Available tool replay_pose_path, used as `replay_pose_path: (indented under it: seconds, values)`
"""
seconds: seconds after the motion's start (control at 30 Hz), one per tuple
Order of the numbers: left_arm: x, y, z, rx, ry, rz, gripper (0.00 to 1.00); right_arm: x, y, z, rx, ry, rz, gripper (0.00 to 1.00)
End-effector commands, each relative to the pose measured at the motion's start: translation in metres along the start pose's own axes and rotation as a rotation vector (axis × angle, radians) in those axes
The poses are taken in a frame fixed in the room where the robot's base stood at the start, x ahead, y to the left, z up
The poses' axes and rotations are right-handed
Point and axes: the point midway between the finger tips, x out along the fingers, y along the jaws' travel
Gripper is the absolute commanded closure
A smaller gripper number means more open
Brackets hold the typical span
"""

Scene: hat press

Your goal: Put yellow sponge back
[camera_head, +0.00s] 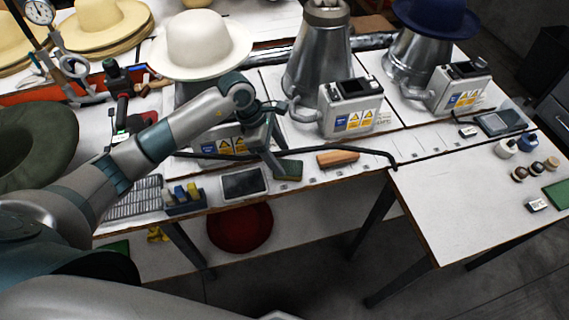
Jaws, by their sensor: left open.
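No plain yellow sponge can be made out for certain. A small dark holder (184,208) with upright yellow and blue pieces stands further left on the table. My right gripper is not in view.
A black tablet (243,183) and an orange-brown block (338,158) lie along the front edge. A black rail (372,151) runs there too. Metal presses (354,107) stand behind, and a white hat (201,43) sits behind my arm. The right table (450,200) has bare room.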

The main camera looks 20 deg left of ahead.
Motion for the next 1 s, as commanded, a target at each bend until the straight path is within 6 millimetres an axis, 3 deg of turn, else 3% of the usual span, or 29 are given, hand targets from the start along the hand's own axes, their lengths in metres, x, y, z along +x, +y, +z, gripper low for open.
replay_pose_path:
  seconds: [0.2,0.43,1.0]
  values:
    - [-0.039,0.001,-0.001,0.002,0.000,0.005,0.40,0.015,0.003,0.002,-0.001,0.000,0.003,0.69]
    - [-0.067,0.000,-0.001,0.000,0.001,0.002,0.40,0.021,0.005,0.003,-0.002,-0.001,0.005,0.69]
    - [-0.074,0.000,0.000,0.000,0.000,0.000,0.40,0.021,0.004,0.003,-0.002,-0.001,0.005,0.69]
